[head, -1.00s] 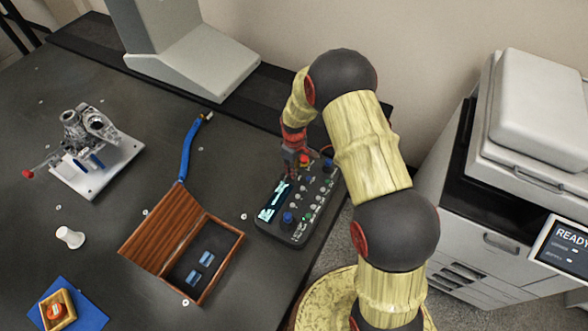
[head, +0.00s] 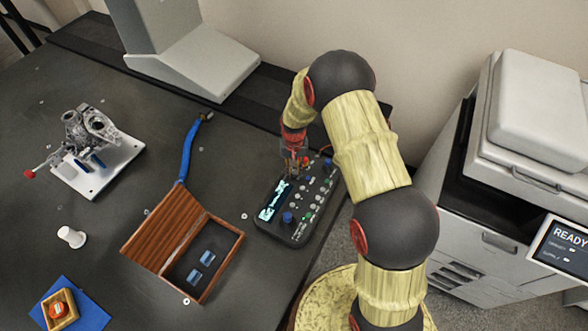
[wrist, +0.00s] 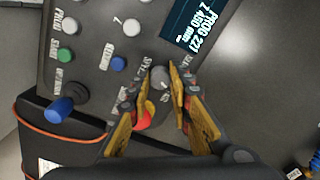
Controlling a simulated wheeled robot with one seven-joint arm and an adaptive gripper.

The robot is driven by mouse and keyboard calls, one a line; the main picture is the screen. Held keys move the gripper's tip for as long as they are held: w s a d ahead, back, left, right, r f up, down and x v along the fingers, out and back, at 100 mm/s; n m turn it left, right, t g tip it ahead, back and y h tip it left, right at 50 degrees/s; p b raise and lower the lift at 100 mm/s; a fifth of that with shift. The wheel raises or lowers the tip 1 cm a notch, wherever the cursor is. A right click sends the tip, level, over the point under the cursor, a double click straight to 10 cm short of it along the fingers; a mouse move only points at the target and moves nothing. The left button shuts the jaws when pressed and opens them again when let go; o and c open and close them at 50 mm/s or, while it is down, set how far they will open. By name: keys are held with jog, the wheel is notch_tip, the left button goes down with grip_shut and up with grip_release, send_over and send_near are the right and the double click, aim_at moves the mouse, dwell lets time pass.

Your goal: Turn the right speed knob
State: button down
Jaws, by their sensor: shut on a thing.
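The dark control box (head: 262,226) lies at the table's right edge, with a lit display, several buttons and a blue joystick (head: 288,217). My gripper (head: 292,176) reaches down onto its far end. In the wrist view my gripper (wrist: 169,80) has its two yellow-brown fingers closed around a small grey knob (wrist: 160,77) beside the display (wrist: 205,28). The fingers partly cover the knob and its printed label. A red button (wrist: 143,119) sits just behind the fingers and is partly covered. In the head view the fingers and arm hide the knob.
The blue joystick (wrist: 60,108) stands up from the box in the wrist view. An open wooden case (head: 160,238) lies left of the box. A metal part on a white plate (head: 108,172) is farther left. A printer (head: 500,200) stands at right.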

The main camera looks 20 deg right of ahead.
aim_at(294, 171)
jog(key=m, duration=0.5)
jog(key=shift+m, duration=0.3)
dwell(0.4)
jog(key=c, duration=1.6)
grip_release()
notch_tip(294, 171, up, 12)
